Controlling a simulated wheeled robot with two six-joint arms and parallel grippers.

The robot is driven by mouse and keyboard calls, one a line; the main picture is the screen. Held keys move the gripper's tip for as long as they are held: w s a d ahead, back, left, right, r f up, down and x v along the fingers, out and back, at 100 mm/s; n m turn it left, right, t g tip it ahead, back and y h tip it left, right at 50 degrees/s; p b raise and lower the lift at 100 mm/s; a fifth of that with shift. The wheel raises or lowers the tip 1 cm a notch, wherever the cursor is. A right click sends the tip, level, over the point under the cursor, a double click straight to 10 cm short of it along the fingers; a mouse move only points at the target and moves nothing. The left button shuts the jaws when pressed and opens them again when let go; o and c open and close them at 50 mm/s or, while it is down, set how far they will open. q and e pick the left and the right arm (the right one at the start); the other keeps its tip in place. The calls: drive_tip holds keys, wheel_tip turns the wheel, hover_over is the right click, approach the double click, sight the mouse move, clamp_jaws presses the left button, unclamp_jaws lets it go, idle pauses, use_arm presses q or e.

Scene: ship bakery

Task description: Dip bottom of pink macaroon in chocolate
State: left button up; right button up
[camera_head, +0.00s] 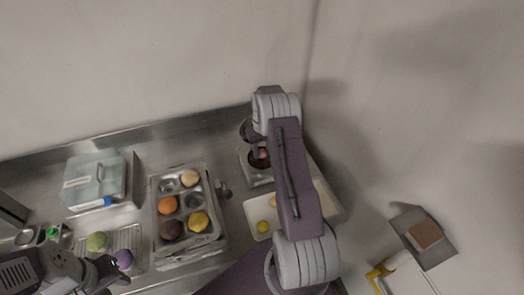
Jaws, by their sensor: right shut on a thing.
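The pink macaroon (263,154) shows as a small pink spot at the mouth of a dark brown chocolate pot (255,165). My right gripper (259,151) is shut on the macaroon, at or just above the chocolate; whether its bottom touches the chocolate cannot be told. My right arm hides much of the gripper and the pot's right side. My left gripper (112,270) is at the lower left, close to a purple macaroon (123,259); its finger opening is unclear.
A metal tray of cups (211,233) holds several coloured rounds. A green macaroon (96,241) lies on a wire rack (133,235). A pale tray (252,209) with a yellow piece (263,227) lies partly under my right arm. A lidded box (92,180) stands at left.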

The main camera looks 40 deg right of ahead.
drive_tip(key=shift+r, duration=0.15)
wheel_tip(320, 180, up, 6)
drive_tip(key=p, duration=0.4)
drive_tip(key=shift+p, duration=0.3)
idle(0.4)
